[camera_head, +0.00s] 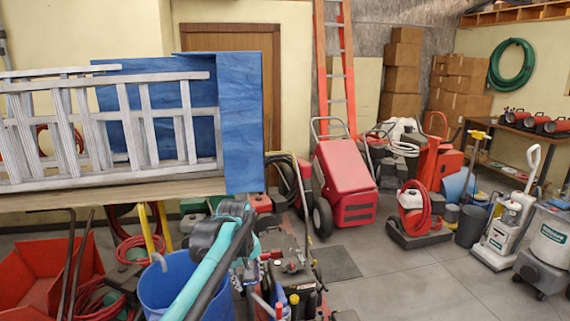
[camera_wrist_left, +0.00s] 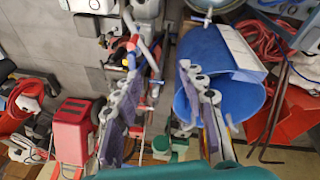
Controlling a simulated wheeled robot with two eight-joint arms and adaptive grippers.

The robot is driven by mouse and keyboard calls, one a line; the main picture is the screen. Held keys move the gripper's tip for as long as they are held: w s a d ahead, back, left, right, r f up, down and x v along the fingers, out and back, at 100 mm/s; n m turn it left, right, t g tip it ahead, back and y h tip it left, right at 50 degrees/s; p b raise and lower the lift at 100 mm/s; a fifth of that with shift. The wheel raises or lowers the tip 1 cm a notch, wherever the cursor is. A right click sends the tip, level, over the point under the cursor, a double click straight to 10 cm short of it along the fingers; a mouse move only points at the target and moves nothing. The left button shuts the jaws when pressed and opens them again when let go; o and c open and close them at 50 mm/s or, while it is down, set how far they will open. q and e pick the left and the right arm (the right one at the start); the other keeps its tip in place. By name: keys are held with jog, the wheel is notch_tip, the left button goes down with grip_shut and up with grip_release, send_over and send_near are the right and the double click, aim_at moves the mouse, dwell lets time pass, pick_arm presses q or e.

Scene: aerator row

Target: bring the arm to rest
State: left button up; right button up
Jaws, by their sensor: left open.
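My left arm (camera_head: 205,272), teal and dark grey, rises from the bottom of the head view, in front of a blue bucket (camera_head: 158,291). My left gripper (camera_head: 244,268) is small and partly hidden there, beside the bucket's right side. In the left wrist view its two grey fingers with purplish pads stand well apart, and the left gripper (camera_wrist_left: 160,82) is open with nothing held between them. The blue bucket also shows in the left wrist view (camera_wrist_left: 205,62), behind the right finger. My right gripper is in neither view.
An aluminium ladder (camera_head: 130,112) lies by blue boards (camera_head: 243,120) at left, above red bins (camera_head: 30,280). A low red machine with bottles (camera_head: 295,270) stands close to the gripper. A red wheeled machine (camera_head: 345,178) stands farther back. Grey floor (camera_head: 410,285) is clear at front right.

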pick_arm(q)
jog(key=s+a+m+t, duration=0.1)
jog(key=s+a+m, duration=0.15)
jog(key=s, duration=0.55)
jog(key=s+a+m+t, duration=0.1)
jog(key=s+a, duration=0.2)
jog(key=s, duration=0.4)
jog(key=s+a+f+m+t, duration=0.2)
jog(key=s+f, duration=0.5)
jog(key=s, duration=0.6)
jog(key=shift+f+m, duration=0.35)
jog(key=shift+m, duration=0.1)
